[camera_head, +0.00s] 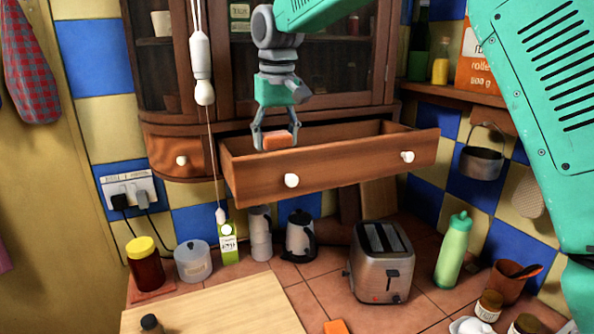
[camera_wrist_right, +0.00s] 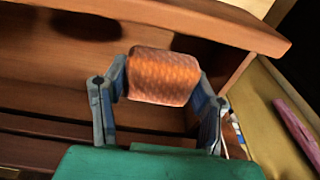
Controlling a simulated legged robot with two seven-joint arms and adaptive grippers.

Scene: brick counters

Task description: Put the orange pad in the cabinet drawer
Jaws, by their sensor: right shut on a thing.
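The orange pad (camera_head: 276,142) is held between the fingertips of my right gripper (camera_head: 275,137). In the right wrist view the pad (camera_wrist_right: 164,77) shows a dimpled orange face, with the right gripper's fingers (camera_wrist_right: 160,95) on either side. The cabinet drawer (camera_head: 325,165) is pulled open. The pad is over the drawer opening near its left end, just behind the front panel. The wrist view shows the drawer's wooden front panel (camera_wrist_right: 190,20) beyond the pad. I cannot tell whether the pad touches the drawer floor. My left gripper does not show.
A smaller drawer (camera_head: 180,160) to the left is shut. Below stand a toaster (camera_head: 381,262), a green bottle (camera_head: 453,250), jars and a cutting board (camera_head: 215,308). Another orange piece (camera_head: 336,326) lies at the bottom edge. A white cord pull (camera_head: 202,70) hangs left of the gripper.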

